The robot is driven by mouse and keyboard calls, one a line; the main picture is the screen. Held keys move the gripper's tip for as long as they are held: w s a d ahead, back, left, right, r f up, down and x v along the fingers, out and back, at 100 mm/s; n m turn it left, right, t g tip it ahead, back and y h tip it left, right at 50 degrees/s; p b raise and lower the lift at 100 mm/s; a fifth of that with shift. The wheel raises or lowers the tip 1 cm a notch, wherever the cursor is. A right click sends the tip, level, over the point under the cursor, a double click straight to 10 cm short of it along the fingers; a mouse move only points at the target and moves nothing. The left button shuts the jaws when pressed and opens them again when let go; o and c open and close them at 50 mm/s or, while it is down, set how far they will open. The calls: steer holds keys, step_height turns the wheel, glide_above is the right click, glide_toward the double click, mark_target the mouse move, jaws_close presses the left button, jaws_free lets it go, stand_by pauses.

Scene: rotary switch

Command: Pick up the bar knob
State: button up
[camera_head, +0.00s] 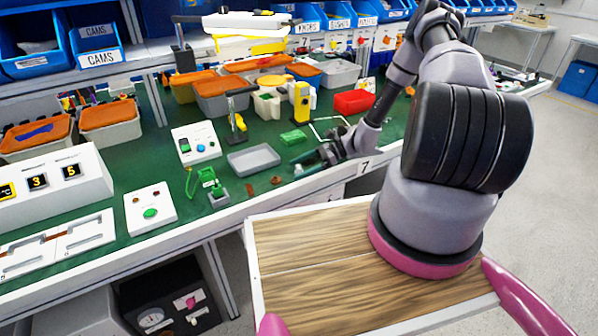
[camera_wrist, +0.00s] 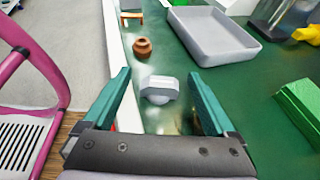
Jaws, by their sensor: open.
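A small grey-white piece, which looks like the bar knob (camera_wrist: 158,87), rests on the green bench top near its front edge. It has a faceted bar above a rounder, paler part. In the head view it is a tiny pale spot (camera_head: 298,169) beside my gripper (camera_head: 303,160). In the wrist view my gripper (camera_wrist: 159,76) is open, with one teal finger on each side of the knob. Bench shows between the knob and both fingers, and nothing is held. The knob's near lower side is partly blurred.
A grey tray (camera_head: 253,159) lies left of my gripper. A brown round piece (camera_wrist: 143,47) lies beyond the knob along the white bench edge (camera_wrist: 116,45). A green block (camera_wrist: 301,101) lies to the right in the wrist view. A red bin (camera_head: 354,102) stands behind.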

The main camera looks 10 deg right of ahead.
steer(key=c, duration=1.4)
steer(key=shift+r, duration=0.15)
